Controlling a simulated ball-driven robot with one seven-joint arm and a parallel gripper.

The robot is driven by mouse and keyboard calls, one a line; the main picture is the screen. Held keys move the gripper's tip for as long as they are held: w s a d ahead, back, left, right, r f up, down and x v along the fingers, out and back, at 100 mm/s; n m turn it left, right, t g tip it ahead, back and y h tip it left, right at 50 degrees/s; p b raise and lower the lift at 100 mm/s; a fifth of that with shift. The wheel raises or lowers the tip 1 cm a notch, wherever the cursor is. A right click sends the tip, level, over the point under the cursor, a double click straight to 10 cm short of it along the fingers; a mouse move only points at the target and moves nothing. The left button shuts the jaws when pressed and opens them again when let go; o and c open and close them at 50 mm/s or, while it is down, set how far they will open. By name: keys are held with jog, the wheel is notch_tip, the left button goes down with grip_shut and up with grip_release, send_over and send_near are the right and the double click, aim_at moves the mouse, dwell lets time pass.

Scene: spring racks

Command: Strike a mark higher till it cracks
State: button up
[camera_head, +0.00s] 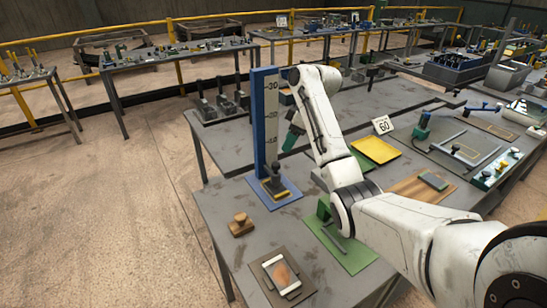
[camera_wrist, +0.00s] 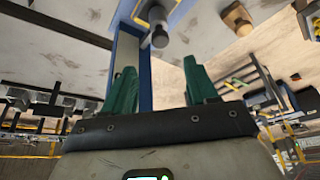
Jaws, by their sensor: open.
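The blue upright tower (camera_head: 258,120) has a pale scale face (camera_head: 271,110) with numbers, 30 near the top. It stands on a blue mat (camera_head: 285,203). At its foot is a dark plunger-like piece (camera_head: 273,180) on a yellow-edged base. In the wrist view the tower (camera_wrist: 145,75) rises between my fingers, and the plunger (camera_wrist: 159,28) shows at the top. My gripper (camera_head: 294,130) has green fingers and is just right of the tower, well above the mat. In the wrist view my gripper (camera_wrist: 159,75) is open, with nothing held. A white card reading 60 (camera_head: 383,125) stands further right.
A wooden knob (camera_head: 241,225) is at the table's left edge. A brown mat (camera_head: 266,281) with a framed plate is at the front. Dark posts (camera_head: 225,98) stand behind the tower.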

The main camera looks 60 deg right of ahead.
aim_at(276, 164)
jog(key=p+x, duration=0.1)
jog(key=x, duration=0.9)
jog(key=shift+w+f, duration=0.1)
jog(key=shift+f, duration=0.05)
jog(key=shift+c, duration=0.3)
grip_shut()
